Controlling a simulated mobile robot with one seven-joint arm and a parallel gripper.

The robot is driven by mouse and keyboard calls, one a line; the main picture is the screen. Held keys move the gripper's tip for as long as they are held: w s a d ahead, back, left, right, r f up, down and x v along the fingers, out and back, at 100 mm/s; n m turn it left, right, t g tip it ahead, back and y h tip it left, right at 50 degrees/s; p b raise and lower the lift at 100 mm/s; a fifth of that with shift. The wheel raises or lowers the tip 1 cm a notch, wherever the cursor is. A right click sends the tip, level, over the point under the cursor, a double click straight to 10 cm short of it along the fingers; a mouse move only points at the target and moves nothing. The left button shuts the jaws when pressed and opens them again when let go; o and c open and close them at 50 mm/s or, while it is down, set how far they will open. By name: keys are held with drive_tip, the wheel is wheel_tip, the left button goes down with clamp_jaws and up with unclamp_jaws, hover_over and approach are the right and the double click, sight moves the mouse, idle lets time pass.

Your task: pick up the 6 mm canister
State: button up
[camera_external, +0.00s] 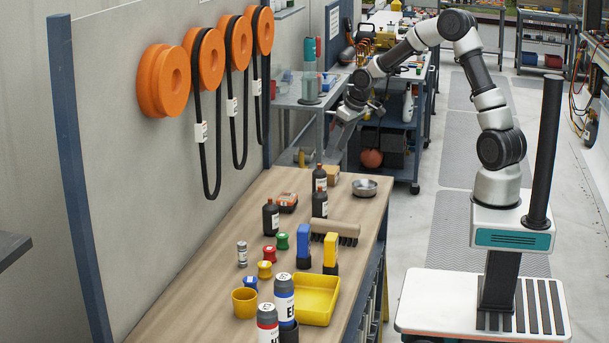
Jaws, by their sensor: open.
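I cannot read any "6 mm" marking, so I cannot tell which item is the 6 mm canister. A small grey canister with a white label (242,254) stands upright on the left of the wooden bench. Two larger labelled cylinders stand at the near end, one with a grey top and blue label edge (285,298) and one with a red band (267,325). My gripper (347,114) is raised beyond the far end of the bench, well away from these. It is open, and I see nothing in it; its fingertips are small and unclear.
Orange wall reels (165,80) hang at left.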

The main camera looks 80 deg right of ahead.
approach(319, 183)
drive_tip(key=d+f, duration=0.1)
drive_tip(key=f, duration=0.1)
drive_tip(key=w+d+f, duration=0.1)
drive_tip(key=f, duration=0.1)
drive_tip(key=w+d+f, duration=0.1)
drive_tip(key=shift+d+f, duration=0.25)
drive_tip(key=shift+f, duration=0.15)
drive_tip(key=x, duration=0.5)
drive_tip(key=shift+w+a, duration=0.15)
drive_tip(key=shift+a, duration=0.15)
drive_tip(key=c, duration=1.5)
